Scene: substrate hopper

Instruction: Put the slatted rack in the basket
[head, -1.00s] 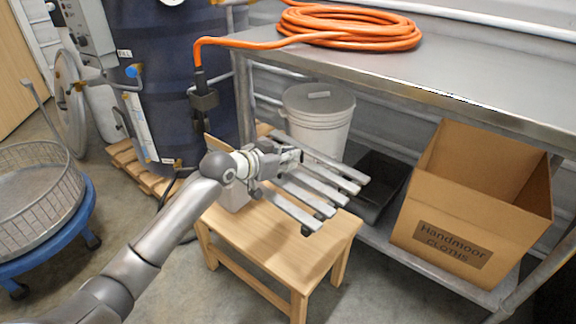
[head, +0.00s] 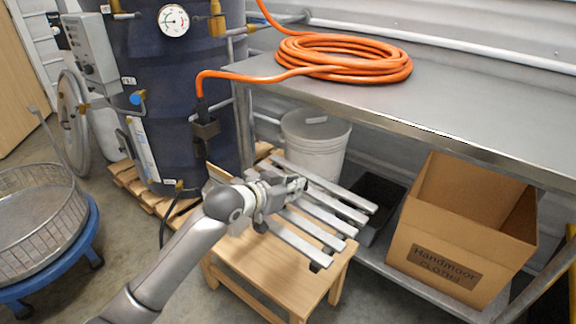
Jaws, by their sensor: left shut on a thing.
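The slatted rack (head: 322,214) is a set of several parallel grey metal slats. My left gripper (head: 292,186) is shut on its left part and holds it above a small wooden stool (head: 262,262). The rack looks raised off the stool top, though the exact gap is hard to tell. The basket (head: 36,222) is a round wire-mesh one at the far left, resting on a blue wheeled base (head: 62,262). It looks empty. The gripper's fingers are partly hidden by its own wrist. My right gripper is not in view.
A metal bench (head: 440,105) carries a coiled orange hose (head: 345,58). A dark blue tank (head: 180,95) stands on a pallet. Floor between basket and stool is partly free.

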